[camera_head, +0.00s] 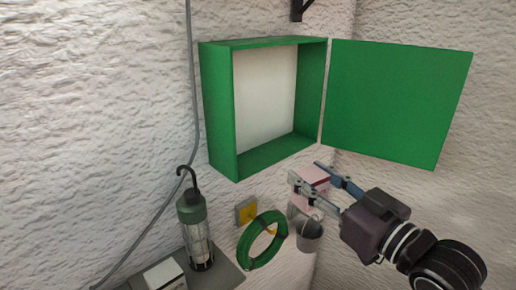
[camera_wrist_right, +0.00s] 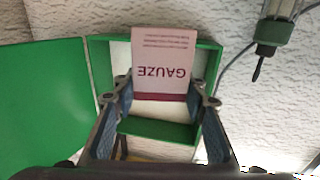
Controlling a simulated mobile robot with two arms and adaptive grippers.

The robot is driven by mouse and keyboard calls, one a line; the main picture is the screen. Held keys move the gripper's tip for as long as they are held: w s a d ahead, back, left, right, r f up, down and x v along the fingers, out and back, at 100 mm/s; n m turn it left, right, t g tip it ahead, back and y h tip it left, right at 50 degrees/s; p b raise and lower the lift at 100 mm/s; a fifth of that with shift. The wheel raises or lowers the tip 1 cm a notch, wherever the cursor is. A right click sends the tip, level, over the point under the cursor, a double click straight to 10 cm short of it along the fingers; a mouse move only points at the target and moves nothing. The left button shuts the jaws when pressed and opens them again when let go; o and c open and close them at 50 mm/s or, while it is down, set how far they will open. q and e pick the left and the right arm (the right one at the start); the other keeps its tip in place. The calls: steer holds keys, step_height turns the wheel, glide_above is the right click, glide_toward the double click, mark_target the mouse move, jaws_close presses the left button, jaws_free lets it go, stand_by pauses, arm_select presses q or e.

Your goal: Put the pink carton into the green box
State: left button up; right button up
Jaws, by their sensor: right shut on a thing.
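The pink carton (camera_head: 311,177) is held between the fingers of my right gripper (camera_head: 318,179), below the front of the green box. In the right wrist view the carton (camera_wrist_right: 163,62) carries the word GAUZE and sits between the fingertips of the gripper (camera_wrist_right: 160,92). The green box (camera_head: 220,110) is on the wall with its door (camera_head: 397,100) swung open to the right. Its inside looks empty in the head view. In the right wrist view the box (camera_wrist_right: 150,128) is behind the carton, which hides part of its opening. My left gripper is not in view.
A green lantern (camera_head: 193,210) stands on a grey shelf (camera_head: 226,270) at the lower left, beside a white box (camera_head: 165,275). A green hose coil (camera_head: 262,239), a yellow switch (camera_head: 246,211) and a grey bucket (camera_head: 310,235) are below the green box. A grey cable runs down the wall.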

mark_target(308, 174)
steer(key=shift+n+g+y, duration=0.4)
steer(key=shift+n+y, duration=0.2)
steer(key=shift+y, duration=0.1)
steer(key=r, duration=0.4)
steer(key=shift+a+r+b, duration=0.35)
steer(key=shift+a, duration=0.05)
steer(key=s+r+y, duration=0.1)
steer(key=s+r, duration=0.3)
steer(key=r, duration=0.2)
steer(key=f+p+x, duration=0.1)
steer(key=p+x, duration=0.5)
steer(key=x, duration=1.4)
steer(key=shift+n+g, duration=0.4)
steer(key=f, duration=0.3)
steer(key=f+p, duration=0.1)
steer(key=f, duration=0.1)
steer(key=shift+s+f, duration=0.3)
steer(key=shift+f, duration=0.05)
steer(key=shift+w+a+f+p, duration=0.15)
steer(key=shift+f+p, duration=0.1)
steer(key=shift+p, duration=0.2)
steer(key=shift+f, duration=0.2)
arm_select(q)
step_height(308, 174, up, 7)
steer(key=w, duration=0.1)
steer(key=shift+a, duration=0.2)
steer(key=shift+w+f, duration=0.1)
arm_select(e)
steer(key=shift+f, duration=0.1)
